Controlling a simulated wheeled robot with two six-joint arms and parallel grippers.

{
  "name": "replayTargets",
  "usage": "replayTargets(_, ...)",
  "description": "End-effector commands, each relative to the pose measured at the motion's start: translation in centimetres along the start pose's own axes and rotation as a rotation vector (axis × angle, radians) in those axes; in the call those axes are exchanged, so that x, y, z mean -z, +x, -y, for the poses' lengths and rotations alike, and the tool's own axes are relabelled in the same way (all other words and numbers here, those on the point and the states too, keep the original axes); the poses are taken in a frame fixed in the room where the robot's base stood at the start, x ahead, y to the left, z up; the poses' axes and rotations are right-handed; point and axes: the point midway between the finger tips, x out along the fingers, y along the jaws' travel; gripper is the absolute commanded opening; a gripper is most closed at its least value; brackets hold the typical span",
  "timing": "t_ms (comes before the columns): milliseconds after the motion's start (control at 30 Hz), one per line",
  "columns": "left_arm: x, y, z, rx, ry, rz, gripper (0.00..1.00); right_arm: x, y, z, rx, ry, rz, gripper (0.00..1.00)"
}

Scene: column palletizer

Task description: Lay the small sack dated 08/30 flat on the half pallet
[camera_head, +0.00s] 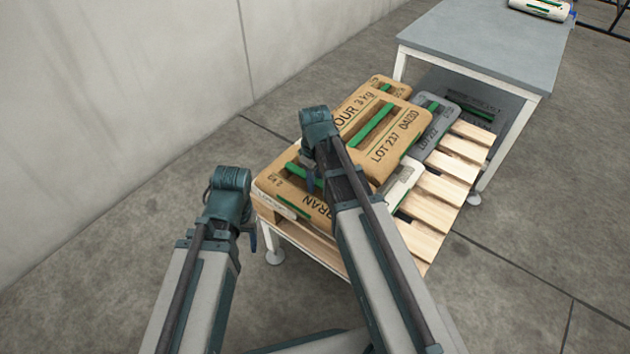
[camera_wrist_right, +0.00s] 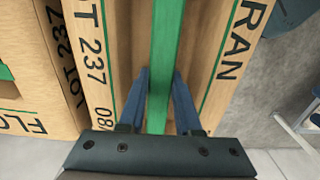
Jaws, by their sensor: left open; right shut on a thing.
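The brown BRAN sack (camera_head: 277,190), marked 2 kg, lies flat at the near left corner of the half pallet (camera_head: 428,215). In the right wrist view the bran sack (camera_wrist_right: 205,55) shows "LOT 237 08"; the rest of the date is hidden. My right gripper (camera_head: 311,183) is shut on its green strip, which runs between the blue fingers in the wrist view (camera_wrist_right: 160,85). My left gripper (camera_head: 240,232) is open and empty, left of the pallet, clear of the sacks.
A brown FLOUR 3 kg sack (camera_head: 395,118) lies beside the bran sack. Another brown sack (camera_head: 383,83), a grey sack (camera_head: 440,118) and a white sack (camera_head: 405,178) are also there. Slats at the right are bare. A grey table (camera_head: 480,45) behind holds a white sack (camera_head: 540,8).

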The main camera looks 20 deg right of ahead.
Motion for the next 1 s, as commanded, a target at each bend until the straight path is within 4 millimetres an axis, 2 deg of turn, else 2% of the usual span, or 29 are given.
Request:
replayTargets(267, 0.0, 0.3, 0.0, 0.000, 0.000, 0.000, 0.62, 0.0, 0.3, 0.0, 0.000, 0.000, 0.000, 0.00)
replayTargets(300, 0.0, 0.4, 0.0, 0.000, 0.000, 0.000, 0.62, 0.0, 0.4, 0.0, 0.000, 0.000, 0.000, 0.36)
replayTargets(433, 0.0, 0.4, 0.0, 0.000, 0.000, 0.000, 0.62, 0.0, 0.4, 0.0, 0.000, 0.000, 0.000, 0.59)
replayTargets(467, 0.0, 0.4, 0.0, 0.000, 0.000, 0.000, 0.62, 0.0, 0.4, 0.0, 0.000, 0.000, 0.000, 0.62)
replayTargets(767, 0.0, 0.3, 0.0, 0.000, 0.000, 0.000, 0.62, 0.0, 0.3, 0.0, 0.000, 0.000, 0.000, 0.62)
replayTargets(1000, -0.1, -0.8, 0.1, 0.000, 0.000, 0.000, 0.62, 0.0, -0.8, 0.0, 0.000, 0.000, 0.000, 0.62)
